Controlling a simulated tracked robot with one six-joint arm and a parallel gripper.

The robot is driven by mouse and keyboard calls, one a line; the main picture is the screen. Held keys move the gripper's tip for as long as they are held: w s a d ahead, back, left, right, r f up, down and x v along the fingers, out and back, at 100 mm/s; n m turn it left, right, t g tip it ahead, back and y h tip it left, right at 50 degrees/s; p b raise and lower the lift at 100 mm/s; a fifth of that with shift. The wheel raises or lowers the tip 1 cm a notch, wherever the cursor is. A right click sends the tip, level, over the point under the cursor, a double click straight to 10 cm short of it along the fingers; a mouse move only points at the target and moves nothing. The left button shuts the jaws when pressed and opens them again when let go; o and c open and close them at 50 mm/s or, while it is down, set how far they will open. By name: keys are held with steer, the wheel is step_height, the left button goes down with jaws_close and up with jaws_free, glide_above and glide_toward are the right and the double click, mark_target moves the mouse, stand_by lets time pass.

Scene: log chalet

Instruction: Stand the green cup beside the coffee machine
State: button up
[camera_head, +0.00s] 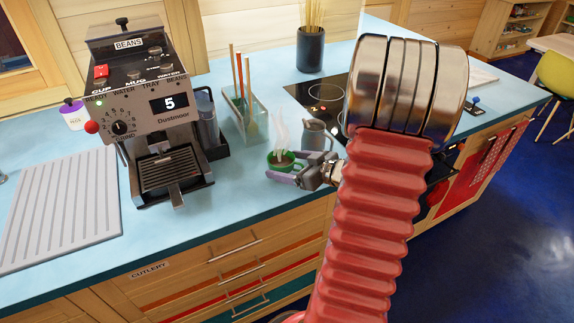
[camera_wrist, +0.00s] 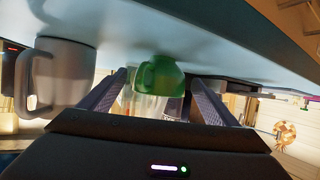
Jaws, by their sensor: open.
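The green cup (camera_head: 285,159) stands upright on the blue counter, with a pale wisp above it. My gripper (camera_head: 284,169) is open at the cup, low over the counter. In the wrist view, which looks upside down, the green cup (camera_wrist: 160,74) sits between the two spread fingers of my gripper (camera_wrist: 161,82), with a visible gap at the sides. Its handle points towards the left finger. The coffee machine (camera_head: 140,100) stands to the left on the same counter, with a drip tray at its front.
A grey mug or jug (camera_head: 316,134) stands close behind the cup; a grey mug also shows in the wrist view (camera_wrist: 68,72). A clear holder with sticks (camera_head: 246,112) stands between machine and cup. A ribbed draining board (camera_head: 62,207) lies left of the machine. A dark hob (camera_head: 326,92) is behind.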

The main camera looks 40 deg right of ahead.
steer(key=v, duration=1.1)
steer(key=shift+s, duration=0.15)
steer(key=shift+a, duration=0.1)
stand_by(0.4)
steer(key=w+a+r+g+y, duration=0.1)
steer(key=a+g, duration=0.1)
steer(key=a, duration=0.5)
steer(key=w+a+r+n+g+y, duration=0.1)
steer(key=a+g+y, duration=0.1)
steer(key=a, duration=0.5)
steer(key=w+a+r+g+y, duration=0.1)
steer(key=a+g, duration=0.1)
steer(key=a, duration=0.5)
steer(key=s+a+r+m+g+h, duration=0.1)
steer(key=s+a+r+h, duration=0.1)
steer(key=a, duration=0.4)
steer(key=s+a+r+m+h, duration=0.1)
steer(key=s+a+r+h, duration=0.2)
steer(key=s+a+r, duration=0.1)
steer(key=shift+s+a+r+g, duration=0.4)
steer(key=shift+s+a, duration=0.45)
steer(key=shift+a, duration=0.3)
